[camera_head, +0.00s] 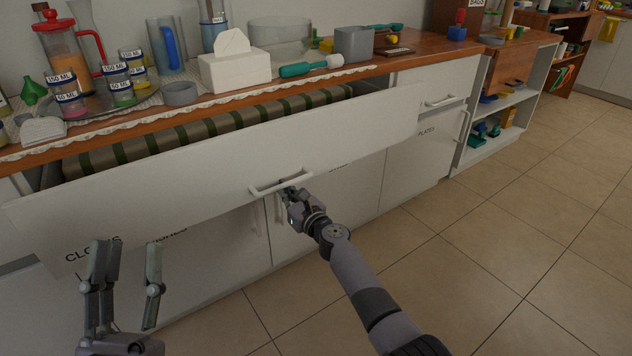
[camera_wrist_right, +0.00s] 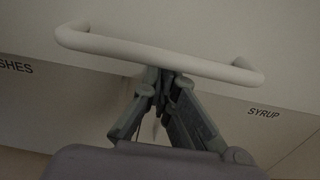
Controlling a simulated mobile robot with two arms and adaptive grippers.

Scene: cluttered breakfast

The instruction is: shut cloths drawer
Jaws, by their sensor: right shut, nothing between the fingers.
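The cloths drawer (camera_head: 200,165) is a wide white front, pulled out from the cabinet, with striped cloth (camera_head: 200,132) showing in the gap behind its top edge. Its label is partly hidden by my left gripper. Its white bar handle (camera_head: 281,182) is at the middle of the front, and it also spans the right wrist view (camera_wrist_right: 160,52). My right gripper (camera_head: 287,187) is shut and empty, with its fingertips (camera_wrist_right: 170,75) at the handle's bar; I cannot tell whether they touch. My left gripper (camera_head: 127,248) is open and empty, in front of the drawer's left end.
The wooden countertop (camera_head: 420,50) above the drawer holds a tissue box (camera_head: 235,72), jars, a tray, a grey container (camera_head: 353,44) and a teal-handled utensil (camera_head: 310,66). Cupboard doors are below the drawer. Open shelves (camera_head: 500,115) stand to the right. The tiled floor (camera_head: 480,260) at right is clear.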

